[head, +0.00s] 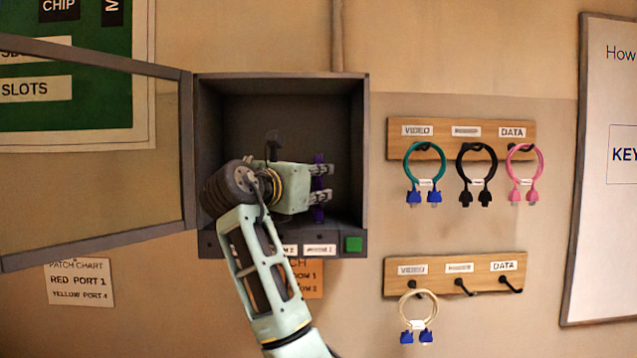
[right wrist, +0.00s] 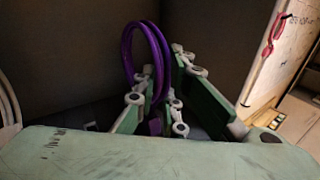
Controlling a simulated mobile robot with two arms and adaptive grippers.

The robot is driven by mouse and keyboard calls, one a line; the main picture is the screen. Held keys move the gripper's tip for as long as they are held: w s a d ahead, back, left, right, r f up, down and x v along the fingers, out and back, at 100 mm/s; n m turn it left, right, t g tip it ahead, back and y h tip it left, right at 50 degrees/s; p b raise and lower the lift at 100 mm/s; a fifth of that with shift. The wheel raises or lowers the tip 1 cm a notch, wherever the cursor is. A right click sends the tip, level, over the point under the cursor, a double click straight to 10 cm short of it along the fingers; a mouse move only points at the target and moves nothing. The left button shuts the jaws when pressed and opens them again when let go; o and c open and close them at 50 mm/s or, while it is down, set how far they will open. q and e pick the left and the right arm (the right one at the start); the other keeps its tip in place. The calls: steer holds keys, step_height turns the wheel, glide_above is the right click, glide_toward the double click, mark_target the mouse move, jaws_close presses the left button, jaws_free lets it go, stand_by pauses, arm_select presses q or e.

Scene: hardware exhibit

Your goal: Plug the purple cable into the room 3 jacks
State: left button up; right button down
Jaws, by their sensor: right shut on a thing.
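My right gripper (head: 324,184) is inside the open grey cabinet (head: 368,150), shut on the purple cable (head: 318,214). Bits of the cable show above and below the fingers in the head view. In the right wrist view the purple cable (right wrist: 151,45) rises in a loop between the fingers of my right gripper (right wrist: 165,105), and a purple plug end (right wrist: 155,126) sits low between them. The room 3 jacks cannot be made out; my arm covers much of the cabinet's lower part. My left gripper is not in view.
The cabinet's framed glass door (head: 187,150) stands open to the left. A green button (head: 353,244) is on the cabinet's lower front strip. To the right, an upper rack (head: 460,130) holds teal, black and pink cables; a lower rack (head: 440,268) holds a cream cable.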

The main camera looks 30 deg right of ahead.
steer(key=c, duration=1.7)
jaws_free()
steer(key=shift+c, duration=0.2)
steer(key=o, duration=0.6)
steer(key=shift+o, duration=0.2)
steer(key=v, duration=0.7)
steer(key=shift+a+b, duration=0.25)
steer(key=shift+b, duration=0.2)
steer(key=shift+s, duration=0.15)
